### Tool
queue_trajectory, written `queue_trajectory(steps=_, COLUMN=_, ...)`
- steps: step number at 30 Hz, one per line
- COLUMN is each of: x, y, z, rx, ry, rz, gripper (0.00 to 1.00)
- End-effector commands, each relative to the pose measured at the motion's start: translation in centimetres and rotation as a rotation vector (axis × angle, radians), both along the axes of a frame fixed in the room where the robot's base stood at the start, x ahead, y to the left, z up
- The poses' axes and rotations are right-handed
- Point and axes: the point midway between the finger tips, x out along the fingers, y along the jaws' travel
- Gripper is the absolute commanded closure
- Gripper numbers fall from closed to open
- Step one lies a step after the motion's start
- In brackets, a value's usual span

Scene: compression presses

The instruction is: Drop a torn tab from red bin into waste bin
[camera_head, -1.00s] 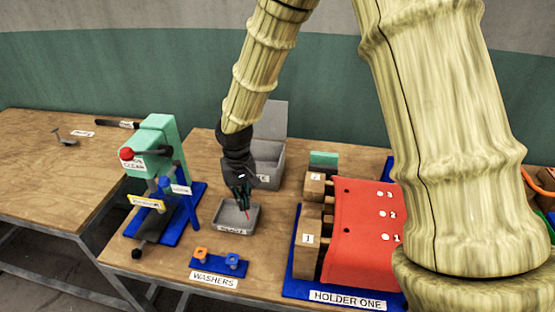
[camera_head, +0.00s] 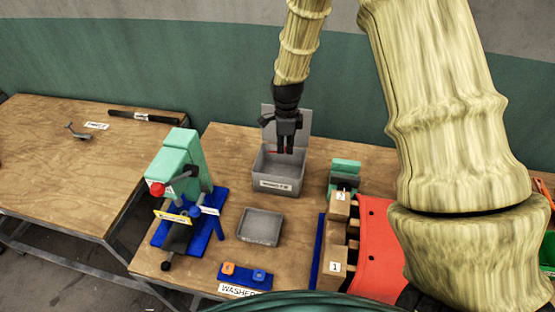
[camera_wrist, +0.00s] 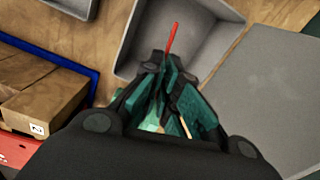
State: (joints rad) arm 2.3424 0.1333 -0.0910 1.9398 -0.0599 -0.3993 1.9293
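My gripper (camera_head: 285,145) hangs fingers down over the open grey waste bin (camera_head: 279,186), whose raised lid stands behind it. In the wrist view, my gripper (camera_wrist: 166,64) is shut on a thin red tab (camera_wrist: 172,38), which sticks out past the fingertips. The tab is over the opening of the waste bin (camera_wrist: 205,50) there, apart from its floor. A small grey tray (camera_head: 260,227) in front of the bin looks empty. I see no bin that is plainly red.
A green press (camera_head: 180,165) on a blue base stands left of the tray. Washers (camera_head: 243,272) lie at the front. A holder with wooden blocks (camera_head: 332,265) and a red panel (camera_head: 375,245) stands right. Another table (camera_head: 60,165) is at the left.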

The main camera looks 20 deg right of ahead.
Motion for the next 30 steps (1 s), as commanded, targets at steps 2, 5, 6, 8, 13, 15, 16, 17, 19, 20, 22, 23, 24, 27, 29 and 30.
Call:
queue_trajectory(steps=2, x=0.1, y=-0.7, z=0.6, rx=-0.002, ry=-0.001, rz=-0.079, gripper=1.0)
queue_trajectory(steps=5, x=0.1, y=-1.4, z=0.7, rx=-0.005, ry=-0.003, rz=-0.147, gripper=1.0)
queue_trajectory(steps=6, x=0.1, y=-1.6, z=0.6, rx=-0.005, ry=-0.003, rz=-0.164, gripper=1.0)
queue_trajectory(steps=8, x=0.1, y=-1.8, z=0.4, rx=-0.005, ry=-0.003, rz=-0.18, gripper=1.0)
queue_trajectory(steps=13, x=-0.1, y=-2.1, z=-0.9, rx=-0.004, ry=-0.002, rz=-0.191, gripper=1.0)
queue_trajectory(steps=15, x=-0.1, y=-2.2, z=-1.6, rx=-0.004, ry=-0.002, rz=-0.191, gripper=1.0)
queue_trajectory(steps=16, x=-0.1, y=-2.2, z=-2.0, rx=-0.004, ry=-0.002, rz=-0.19, gripper=1.0)
queue_trajectory(steps=17, x=-0.1, y=-2.2, z=-2.3, rx=-0.004, ry=-0.002, rz=-0.19, gripper=1.0)
queue_trajectory(steps=19, x=-0.1, y=-2.1, z=-3.0, rx=-0.004, ry=-0.002, rz=-0.19, gripper=1.0)
queue_trajectory(steps=20, x=-0.1, y=-2.1, z=-3.3, rx=-0.004, ry=-0.002, rz=-0.189, gripper=1.0)
queue_trajectory(steps=22, x=-0.1, y=-2.1, z=-4.0, rx=-0.004, ry=-0.002, rz=-0.187, gripper=1.0)
queue_trajectory(steps=23, x=-0.1, y=-2.0, z=-4.2, rx=-0.004, ry=-0.003, rz=-0.187, gripper=1.0)
queue_trajectory(steps=24, x=-0.1, y=-2.0, z=-4.5, rx=-0.004, ry=-0.003, rz=-0.187, gripper=1.0)
queue_trajectory(steps=27, x=0.0, y=-2.0, z=-5.0, rx=-0.004, ry=-0.003, rz=-0.186, gripper=1.0)
queue_trajectory(steps=29, x=0.0, y=-2.0, z=-5.2, rx=-0.004, ry=-0.003, rz=-0.186, gripper=1.0)
queue_trajectory(steps=30, x=0.0, y=-2.0, z=-5.3, rx=-0.005, ry=-0.004, rz=-0.186, gripper=1.0)
